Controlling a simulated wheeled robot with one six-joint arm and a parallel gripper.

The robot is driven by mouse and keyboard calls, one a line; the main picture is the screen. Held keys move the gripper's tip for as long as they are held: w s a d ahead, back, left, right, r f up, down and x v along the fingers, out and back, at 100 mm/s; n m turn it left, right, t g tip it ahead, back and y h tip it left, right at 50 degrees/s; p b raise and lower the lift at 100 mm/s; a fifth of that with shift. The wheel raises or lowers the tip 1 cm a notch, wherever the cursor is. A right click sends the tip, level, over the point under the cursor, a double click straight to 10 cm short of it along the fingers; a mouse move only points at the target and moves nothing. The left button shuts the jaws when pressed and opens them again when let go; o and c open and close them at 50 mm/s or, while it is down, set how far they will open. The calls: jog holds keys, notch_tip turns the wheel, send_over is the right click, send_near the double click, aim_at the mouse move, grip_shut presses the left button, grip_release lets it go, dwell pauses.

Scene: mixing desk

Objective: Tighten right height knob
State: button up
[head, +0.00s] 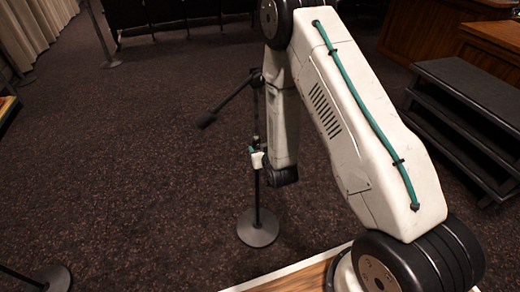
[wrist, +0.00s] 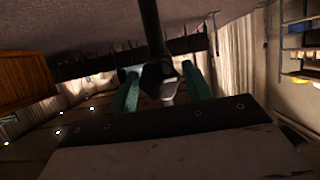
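A black microphone stand with a round grey base (head: 258,229) stands upright on the carpet in the head view. Its upper pole (wrist: 152,30) shows in the wrist view. The dark height knob or clutch (wrist: 158,73) sits at the lower end of that pole, with a small pale piece (wrist: 168,92) beside it. My gripper (head: 256,152) is at this height on the stand. In the wrist view its two teal fingers (wrist: 158,78) stand apart, one on each side of the dark part. Whether they touch it is not clear.
A boom with a microphone (head: 207,119) reaches left from the stand's top. Another round base (head: 52,279) stands at the lower left. Black steps (head: 470,105) and wooden furniture (head: 432,30) are at the right. The carpet left of the stand is mostly clear.

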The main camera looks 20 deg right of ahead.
jog(key=c, duration=0.6)
jog(key=shift+m+y, duration=0.7)
jog(key=shift+m, duration=0.3)
jog(key=o, duration=1)
jog(key=shift+v, duration=3.9)
